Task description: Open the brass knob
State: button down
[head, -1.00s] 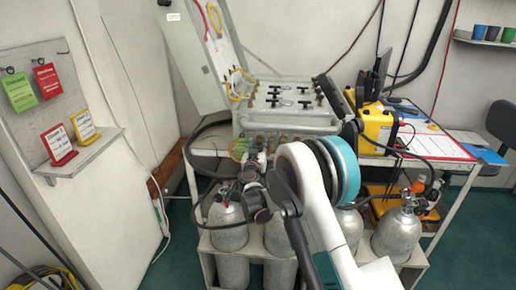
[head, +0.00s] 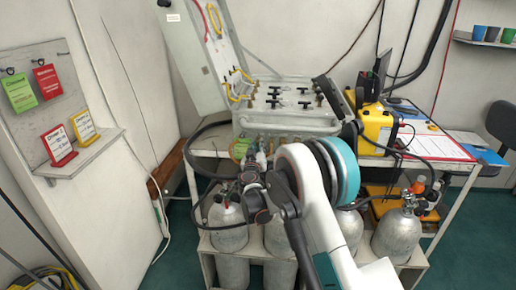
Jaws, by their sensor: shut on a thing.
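The grey air panel case (head: 285,122) lies open on the bench, with black valve handles on its top and a row of fittings along its front. My gripper (head: 254,157) is at the front fittings, left of the middle, reaching from below and in front. Its fingers are small and dark here. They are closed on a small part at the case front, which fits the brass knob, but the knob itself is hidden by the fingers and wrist. How far the knob is turned cannot be seen.
Several grey cylinders (head: 228,232) stand in a rack below the bench. A yellow case (head: 377,128) and a clipboard (head: 437,147) lie to the right. The open lid (head: 190,58) rises at the back left. Dark hoses hang near my arm. Tags hang on the left wall board.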

jog(key=shift+n, duration=4.2)
jog(key=c, duration=1.4)
grip_release()
jog(key=shift+c, duration=0.2)
jog(key=shift+s, duration=0.1)
jog(key=s, duration=1.1)
jog(key=shift+s+a+f, duration=0.15)
jog(key=shift+s+a, duration=0.15)
jog(key=shift+s, duration=0.1)
